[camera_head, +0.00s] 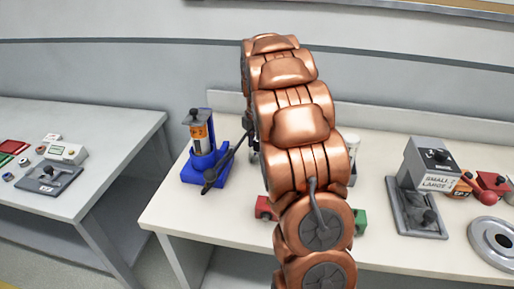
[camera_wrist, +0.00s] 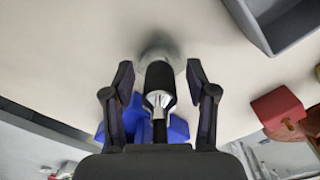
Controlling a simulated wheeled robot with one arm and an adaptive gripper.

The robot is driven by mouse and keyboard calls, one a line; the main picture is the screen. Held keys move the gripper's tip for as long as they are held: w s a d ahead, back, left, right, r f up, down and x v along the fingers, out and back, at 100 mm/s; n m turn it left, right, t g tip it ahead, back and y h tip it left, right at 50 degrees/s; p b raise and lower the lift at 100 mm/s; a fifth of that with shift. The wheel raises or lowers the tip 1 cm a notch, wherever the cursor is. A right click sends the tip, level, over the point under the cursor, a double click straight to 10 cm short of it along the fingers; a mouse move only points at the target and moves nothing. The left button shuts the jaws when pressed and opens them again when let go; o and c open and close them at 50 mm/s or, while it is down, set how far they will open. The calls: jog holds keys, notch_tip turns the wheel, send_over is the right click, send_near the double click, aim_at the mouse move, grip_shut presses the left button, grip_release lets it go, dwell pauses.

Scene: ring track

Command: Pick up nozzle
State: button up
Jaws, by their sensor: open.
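In the wrist view my gripper (camera_wrist: 160,78) is open, with one dark finger on each side. A dark upright cylindrical piece with a shiny silver part, which may be the nozzle (camera_wrist: 160,100), shows between the fingers, with a gap on both sides. I cannot tell for certain that it is the nozzle. A blue part (camera_wrist: 178,130) shows behind and below it.
On the white table (camera_head: 190,222) stand a blue fixture (camera_head: 203,165) at left and a grey device (camera_head: 424,180) labelled small and large at right. A red block (camera_wrist: 278,108) and a grey bin (camera_wrist: 285,30) lie right in the wrist view. Another table (camera_head: 100,120) stands left.

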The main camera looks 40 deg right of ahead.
jog(key=shift+c, duration=0.2)
grip_shut()
jog(key=shift+r, duration=0.15)
dwell(0.3)
